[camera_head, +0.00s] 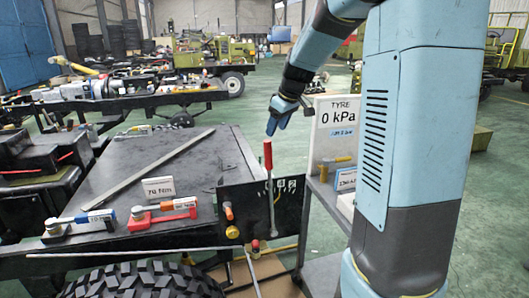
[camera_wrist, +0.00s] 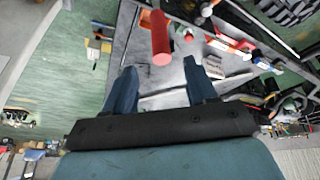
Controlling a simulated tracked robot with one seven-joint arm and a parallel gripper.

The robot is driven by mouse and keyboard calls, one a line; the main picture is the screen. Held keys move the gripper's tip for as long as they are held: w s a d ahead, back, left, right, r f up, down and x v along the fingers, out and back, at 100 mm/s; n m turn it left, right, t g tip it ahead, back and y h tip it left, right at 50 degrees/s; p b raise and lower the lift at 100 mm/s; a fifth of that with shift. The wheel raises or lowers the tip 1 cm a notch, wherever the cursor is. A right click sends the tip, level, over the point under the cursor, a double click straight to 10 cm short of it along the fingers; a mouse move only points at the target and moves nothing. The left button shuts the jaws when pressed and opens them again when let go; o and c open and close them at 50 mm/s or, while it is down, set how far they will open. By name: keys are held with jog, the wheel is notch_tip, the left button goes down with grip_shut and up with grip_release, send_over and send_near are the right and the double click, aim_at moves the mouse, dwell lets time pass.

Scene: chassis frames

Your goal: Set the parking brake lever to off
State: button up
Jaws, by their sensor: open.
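A tall lever with a red grip (camera_head: 267,160) and a grey shaft stands nearly upright in front of a black panel (camera_head: 238,205) with white marks; it appears to be the parking brake lever. Small labels on the panel are too small to read. My gripper (camera_head: 275,128) is just above the lever's top in the head view, pointing down. In the wrist view, the red grip (camera_wrist: 161,42) shows its round end ahead of the gap between my open fingers (camera_wrist: 160,78). Nothing is between the fingers.
An orange knob (camera_head: 228,211) sits on the panel's left. A tyre gauge sign (camera_head: 335,125) reading 0 kPa stands on a cart to the right. A tyre (camera_head: 145,280) is in front.

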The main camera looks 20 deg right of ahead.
send_over(268, 167)
jog(key=w, duration=0.1)
notch_tip(268, 167, down, 11)
jog(key=shift+w+d+r, duration=0.1)
jog(key=shift+w+d, duration=0.05)
jog(key=shift+c, duration=0.4)
grip_shut()
